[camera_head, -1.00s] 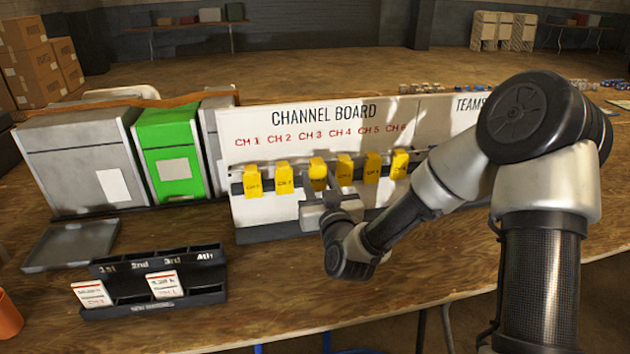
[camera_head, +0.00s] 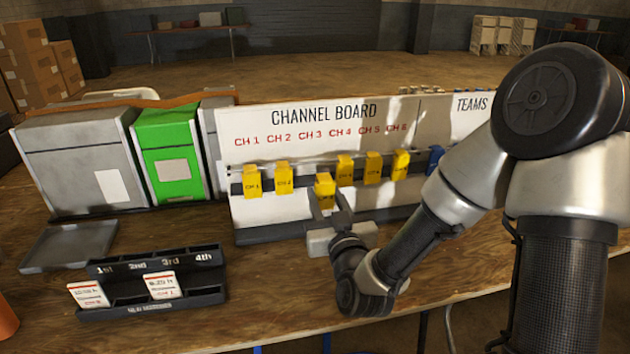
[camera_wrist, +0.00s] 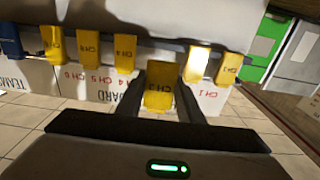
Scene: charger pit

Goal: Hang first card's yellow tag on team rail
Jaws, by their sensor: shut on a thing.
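My gripper (camera_head: 327,205) is shut on a yellow tag (camera_head: 325,184) and holds it in front of the channel board (camera_head: 270,218), apart from the rail. The wrist view shows this tag (camera_wrist: 158,96) between the two fingers; its marking looks like CH 3. The channel rail (camera_head: 305,177) has a gap under CH 3. The first card (camera_head: 88,294) leans in the 1st slot of the black holder; its small print is unclear. The TEAMS board (camera_head: 470,108) is at the right, with its lower part and rail mostly hidden behind my arm.
Several other yellow tags (camera_head: 372,168) hang on the channel rail. A blue tag (camera_head: 435,158) hangs just right of them. The card holder (camera_head: 205,297), with another card (camera_head: 162,285) in its 3rd slot, stands front left. A grey tray (camera_head: 70,245) and metal boxes stand behind it.

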